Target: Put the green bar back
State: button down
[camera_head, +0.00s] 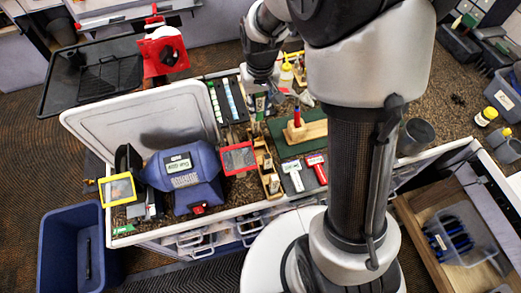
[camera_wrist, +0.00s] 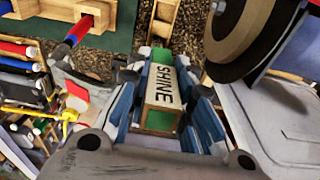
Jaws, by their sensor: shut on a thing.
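A green bar with a white "SHINE" label (camera_wrist: 160,95) is between the fingers of my gripper (camera_wrist: 165,90) in the wrist view. The fingers press on its left and right sides. In the head view my gripper (camera_head: 258,100) is above the bench, and the green bar (camera_head: 260,101) shows small there, partly hidden by the gripper. A narrow wooden rack (camera_head: 267,172) lies just below it in the picture and holds several small blocks. One end of the rack (camera_wrist: 165,15) shows beyond the bar in the wrist view.
A blue machine (camera_head: 187,178) and a red-framed screen (camera_head: 238,158) stand left of the rack. A green mat (camera_head: 287,148) with a wooden block (camera_head: 305,131) lies to its right. In the wrist view a dark round wheel (camera_wrist: 240,35) is close to my gripper.

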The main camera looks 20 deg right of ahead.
jog(key=shift+s+r+g, duration=0.3)
jog(key=shift+s+r, duration=0.2)
jog(key=shift+s, duration=0.1)
jog(key=f, duration=0.6)
jog(key=f+b, duration=0.1)
jog(key=f, duration=1.3)
jog(key=shift+s+b, duration=0.25)
jog(key=shift+b, duration=0.1)
jog(key=c, duration=1.4)
grip_release()
